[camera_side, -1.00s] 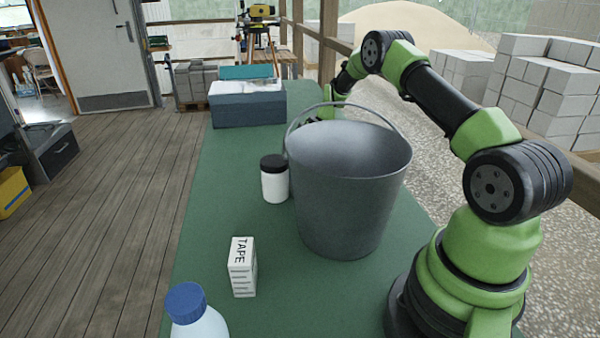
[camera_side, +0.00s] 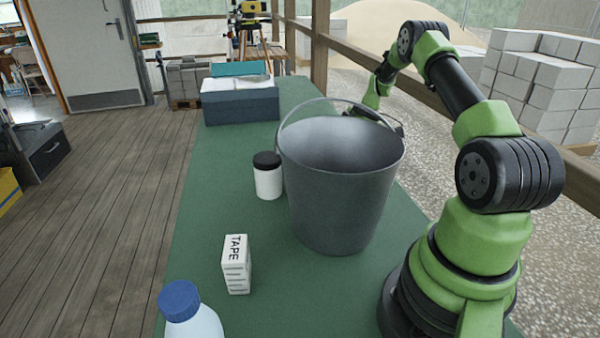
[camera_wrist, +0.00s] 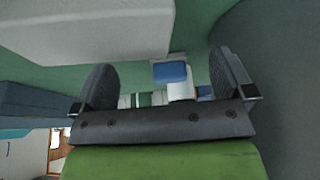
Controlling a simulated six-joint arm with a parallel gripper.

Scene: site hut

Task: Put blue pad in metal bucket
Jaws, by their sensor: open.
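The grey metal bucket (camera_side: 342,205) stands upright on the green table in the side view, its handle raised. No loose blue pad can be made out for sure. A dark blue box (camera_side: 242,107) at the table's far end bears papers and a flat teal item (camera_side: 240,69). My gripper (camera_side: 360,110) is beyond the bucket's far rim, its fingertips partly hidden there. In the wrist view, my gripper (camera_wrist: 166,82) is open. A small blue-and-white thing (camera_wrist: 170,72) shows between the fingers, apparently farther off; I cannot tell what it is.
A white jar with black lid (camera_side: 267,177) stands close left of the bucket. A TAPE box (camera_side: 237,264) and a blue-capped bottle (camera_side: 190,315) stand nearer the front. A wooden rail (camera_side: 420,82) runs along the right. The table between jar and blue box is clear.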

